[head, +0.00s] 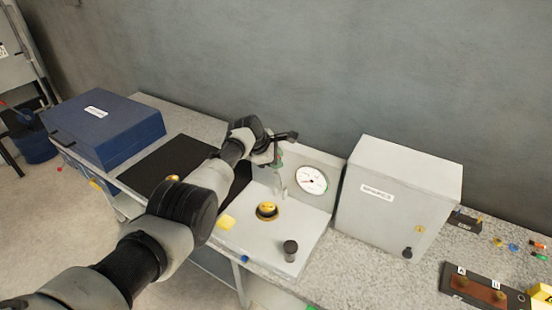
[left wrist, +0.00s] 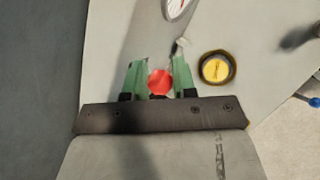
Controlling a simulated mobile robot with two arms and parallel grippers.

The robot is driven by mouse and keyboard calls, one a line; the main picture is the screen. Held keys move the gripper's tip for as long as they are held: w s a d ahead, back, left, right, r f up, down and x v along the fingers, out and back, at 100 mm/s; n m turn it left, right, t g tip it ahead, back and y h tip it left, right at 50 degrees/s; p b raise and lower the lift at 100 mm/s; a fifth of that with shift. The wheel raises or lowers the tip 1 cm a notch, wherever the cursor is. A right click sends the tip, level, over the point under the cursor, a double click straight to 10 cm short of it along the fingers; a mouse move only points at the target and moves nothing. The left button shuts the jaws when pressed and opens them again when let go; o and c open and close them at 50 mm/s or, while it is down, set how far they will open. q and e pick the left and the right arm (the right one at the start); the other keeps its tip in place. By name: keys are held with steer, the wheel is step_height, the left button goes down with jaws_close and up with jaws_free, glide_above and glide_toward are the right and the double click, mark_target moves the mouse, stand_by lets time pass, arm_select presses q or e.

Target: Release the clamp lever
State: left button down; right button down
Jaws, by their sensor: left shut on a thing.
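The clamp lever's red knob (left wrist: 160,83) shows in the left wrist view between the two green fingers of my left gripper (left wrist: 158,80). A small pale metal part (left wrist: 180,46) stands just beyond the fingers. In the head view my left gripper (head: 277,160) points down over the light grey panel (head: 245,236), at its back beside the white dial (head: 311,180). The gripper is shut on the red knob. In the head view the knob is hidden by the gripper, and a pale post (head: 283,189) shows below it. My right gripper is in neither view.
A yellow round fitting (head: 267,210) and a dark knob (head: 290,250) stand on the panel in front of the gripper. A grey cabinet (head: 395,195) stands to the right, a blue box (head: 105,130) to the left. The wall is close behind.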

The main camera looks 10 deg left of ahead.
arm_select(q)
steer(key=shift+r, duration=0.1)
steer(key=c, duration=0.9)
jaws_free()
